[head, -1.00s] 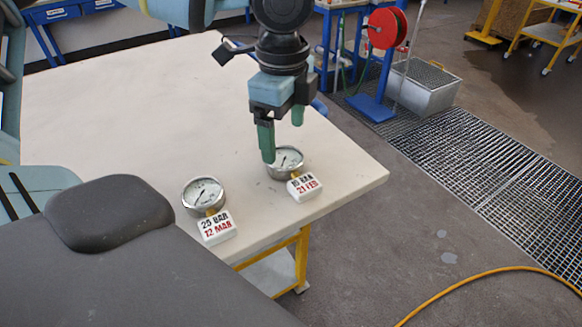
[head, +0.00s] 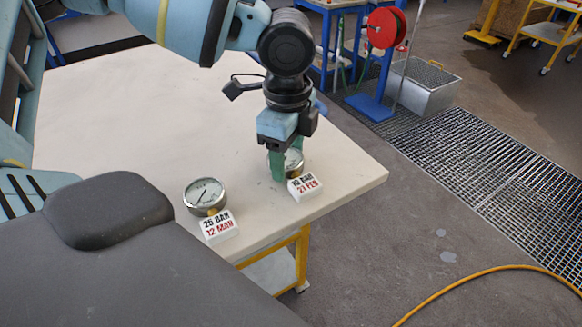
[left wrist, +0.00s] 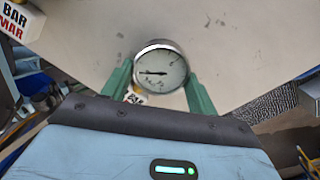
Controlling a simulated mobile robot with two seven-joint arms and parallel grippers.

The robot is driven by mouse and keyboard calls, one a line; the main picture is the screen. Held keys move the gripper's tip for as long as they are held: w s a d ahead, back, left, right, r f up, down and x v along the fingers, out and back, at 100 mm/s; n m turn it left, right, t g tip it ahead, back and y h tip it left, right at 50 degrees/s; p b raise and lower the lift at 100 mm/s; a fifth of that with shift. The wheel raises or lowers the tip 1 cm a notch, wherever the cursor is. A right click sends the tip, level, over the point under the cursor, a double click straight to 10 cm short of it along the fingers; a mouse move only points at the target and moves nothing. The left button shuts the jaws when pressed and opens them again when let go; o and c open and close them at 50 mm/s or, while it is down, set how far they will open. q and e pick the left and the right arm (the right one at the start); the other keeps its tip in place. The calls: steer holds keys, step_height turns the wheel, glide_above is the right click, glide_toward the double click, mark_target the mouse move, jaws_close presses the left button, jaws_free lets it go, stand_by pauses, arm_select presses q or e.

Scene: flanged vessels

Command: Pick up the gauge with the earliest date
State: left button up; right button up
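One gauge (head: 295,163) stands near the table's right corner, with a white tag (head: 304,187) reading 21 FEB. It is partly hidden behind my left gripper (head: 292,172). Its round dial (left wrist: 161,67) shows whole in the left wrist view. My left gripper's green fingers (left wrist: 160,80) stand on either side of this gauge, close to its rim; no firm grip shows. The other gauge (head: 205,195) stands nearer, to the left, with a tag (head: 219,226) reading 25 BAR, 12 MAR. My right gripper is not in view.
Both gauges stand on a pale table (head: 110,125), near its front edge. The rest of the tabletop is clear. Beyond are a red hose reel (head: 384,28), a grey metal bin (head: 425,85) and a floor grating (head: 500,160). A yellow hose (head: 460,285) lies on the floor.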

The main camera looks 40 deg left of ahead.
mark_target(289, 157)
arm_select(q)
steer(key=c, duration=0.5)
steer(key=shift+r, duration=0.15)
steer(key=shift+c, duration=0.2)
